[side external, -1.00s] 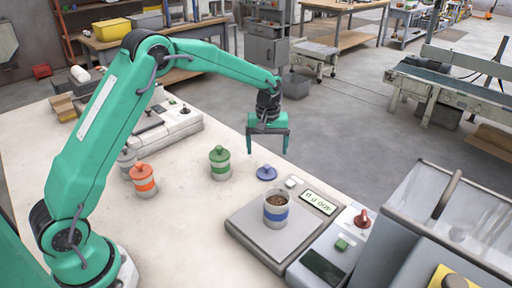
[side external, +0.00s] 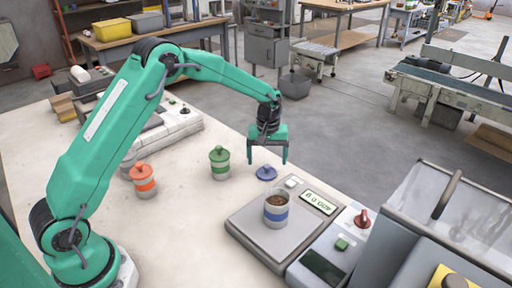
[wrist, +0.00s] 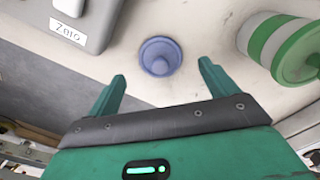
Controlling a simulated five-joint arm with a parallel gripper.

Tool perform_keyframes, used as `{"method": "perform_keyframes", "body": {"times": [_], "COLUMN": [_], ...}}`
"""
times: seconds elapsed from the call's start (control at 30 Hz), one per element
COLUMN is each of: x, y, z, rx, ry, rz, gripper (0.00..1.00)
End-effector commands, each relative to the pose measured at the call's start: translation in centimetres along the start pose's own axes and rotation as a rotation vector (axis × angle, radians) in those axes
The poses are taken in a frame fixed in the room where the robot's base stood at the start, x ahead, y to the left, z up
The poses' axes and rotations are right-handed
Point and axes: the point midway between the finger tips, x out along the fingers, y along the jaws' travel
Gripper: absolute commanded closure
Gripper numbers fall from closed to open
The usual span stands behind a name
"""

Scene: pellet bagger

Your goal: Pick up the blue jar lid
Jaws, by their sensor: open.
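The blue jar lid (side external: 266,173) lies on the pale table beside the scale, its knob facing up. In the wrist view the lid (wrist: 160,56) shows just beyond the gap between my fingertips. My gripper (side external: 267,162) is open, points down and appears a little above the lid, with nothing between its fingers. Its two fingers (wrist: 163,72) also show apart in the wrist view. The jar with the blue band (side external: 277,212) stands without a lid on the scale and holds brown pellets.
A green-lidded jar (side external: 220,163) stands to the left of the lid and shows close by in the wrist view (wrist: 285,45). The scale (side external: 262,244) is close on the right. An orange-lidded jar (side external: 143,179) stands farther left.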

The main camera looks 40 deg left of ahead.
Motion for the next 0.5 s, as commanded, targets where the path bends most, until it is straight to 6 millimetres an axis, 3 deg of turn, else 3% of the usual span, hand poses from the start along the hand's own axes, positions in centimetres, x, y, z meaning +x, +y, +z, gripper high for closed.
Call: {"method": "perform_keyframes", "body": {"times": [0.3,0.5], "x": [3.5,4.1], "y": [0.0,0.0], "z": [-0.1,-0.1], "rx": [0.0,0.0], "ry": [-0.002,0.0], "rz": [-0.002,0.0], "gripper": [0.15,0.15]}}
